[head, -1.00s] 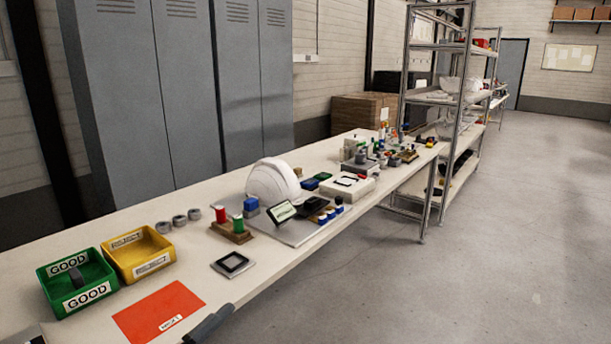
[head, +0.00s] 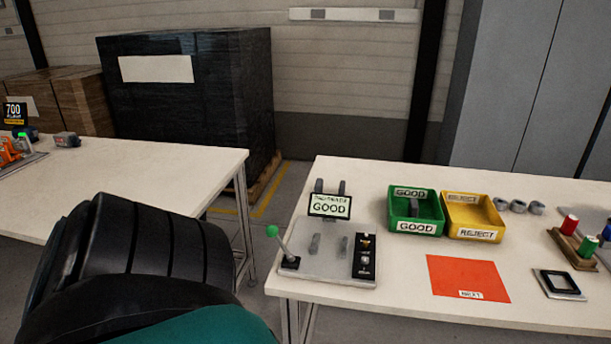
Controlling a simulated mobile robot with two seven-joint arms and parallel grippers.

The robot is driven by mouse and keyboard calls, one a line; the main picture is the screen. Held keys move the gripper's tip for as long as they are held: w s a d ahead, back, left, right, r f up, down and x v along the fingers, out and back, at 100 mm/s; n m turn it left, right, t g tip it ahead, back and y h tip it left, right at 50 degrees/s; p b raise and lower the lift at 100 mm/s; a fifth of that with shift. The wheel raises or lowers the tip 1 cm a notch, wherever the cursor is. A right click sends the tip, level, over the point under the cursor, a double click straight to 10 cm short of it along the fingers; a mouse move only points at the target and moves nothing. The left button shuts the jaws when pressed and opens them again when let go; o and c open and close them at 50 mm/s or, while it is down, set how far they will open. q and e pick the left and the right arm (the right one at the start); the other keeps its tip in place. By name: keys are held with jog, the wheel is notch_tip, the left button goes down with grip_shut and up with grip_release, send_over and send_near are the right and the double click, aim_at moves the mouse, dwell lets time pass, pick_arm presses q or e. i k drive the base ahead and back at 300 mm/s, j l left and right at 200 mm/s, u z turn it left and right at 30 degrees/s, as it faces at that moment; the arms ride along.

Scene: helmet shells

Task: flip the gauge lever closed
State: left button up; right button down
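The gauge (head: 322,265) is a light grey plate at the left end of the right-hand table. Its small screen (head: 330,205) reads GOOD. The gauge lever (head: 281,245), with a green ball knob, stands at the plate's left front corner and tilts up to the left from a black base. Two small grey blocks stand on the plate, and a black switch panel is at its right. A black and teal part of my own arm fills the lower left. Neither gripper is in view.
A green GOOD bin (head: 416,226) holds a dark grey part. A yellow REJECT bin (head: 472,231) looks empty. A red mat (head: 467,279) lies in front, with a black-framed square (head: 558,283) to its right. A gap separates this table from the left table (head: 170,165).

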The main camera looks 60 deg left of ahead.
aim_at(272, 230)
jog(key=u, duration=2.2)
jog(key=k+j+z, duration=0.1)
jog(key=j, duration=2.5)
